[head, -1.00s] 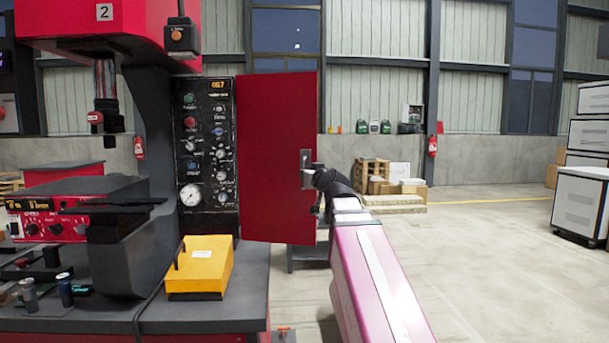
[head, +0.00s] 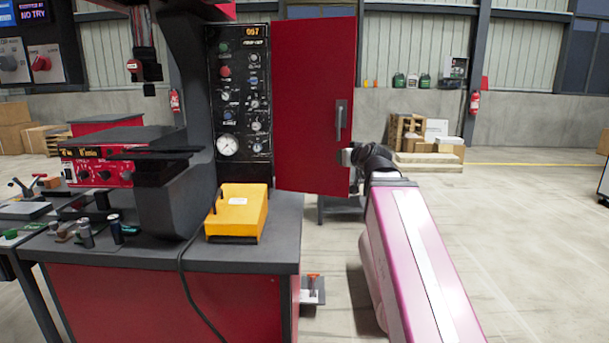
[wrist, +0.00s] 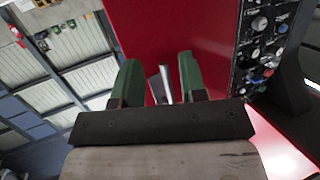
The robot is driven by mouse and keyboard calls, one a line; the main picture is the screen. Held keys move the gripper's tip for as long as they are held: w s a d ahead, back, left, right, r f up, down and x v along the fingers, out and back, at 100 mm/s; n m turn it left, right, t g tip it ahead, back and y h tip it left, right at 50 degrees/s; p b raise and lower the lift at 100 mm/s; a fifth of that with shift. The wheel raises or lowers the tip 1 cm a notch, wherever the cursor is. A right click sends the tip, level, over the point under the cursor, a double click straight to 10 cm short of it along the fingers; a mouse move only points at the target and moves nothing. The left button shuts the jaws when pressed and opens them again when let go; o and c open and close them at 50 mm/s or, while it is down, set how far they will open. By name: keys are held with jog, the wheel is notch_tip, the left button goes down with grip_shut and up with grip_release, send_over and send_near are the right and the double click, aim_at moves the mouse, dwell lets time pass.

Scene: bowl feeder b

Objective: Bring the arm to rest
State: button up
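My arm (head: 420,260) reaches forward from the lower right in the head view. My gripper (head: 347,157) is at its far end, just below the handle (head: 341,120) of the red cabinet door (head: 305,85). The door stands open beside the black control panel (head: 243,100). In the wrist view my gripper (wrist: 158,75) has its two green fingers apart, with nothing held. The grey door handle (wrist: 165,84) shows between and beyond them, with gaps on both sides. The red door (wrist: 165,35) fills the middle of that view.
A grey-topped bench (head: 170,250) with a yellow box (head: 237,212) stands left of my arm. A black press frame rises behind it. Crates and boxes (head: 425,140) lie by the far wall. The floor on the right (head: 530,240) is clear.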

notch_tip(320, 180, down, 26)
jog(key=s+m+g+h, duration=0.1)
jog(key=s+g, duration=0.2)
jog(key=g, duration=0.4)
jog(key=s+d+f+m+g+h, duration=0.1)
jog(key=s+f+g, duration=0.3)
jog(key=f, duration=0.7)
jog(key=s+d+f+g+h, duration=0.1)
jog(key=s+f+g+h, duration=0.1)
jog(key=s+f, duration=0.7)
notch_tip(320, 180, down, 2)
jog(key=shift+f+m+g, duration=0.25)
jog(key=shift+m+g, duration=0.15)
jog(key=shift+g, duration=0.5)
jog(key=shift+o, duration=0.3)
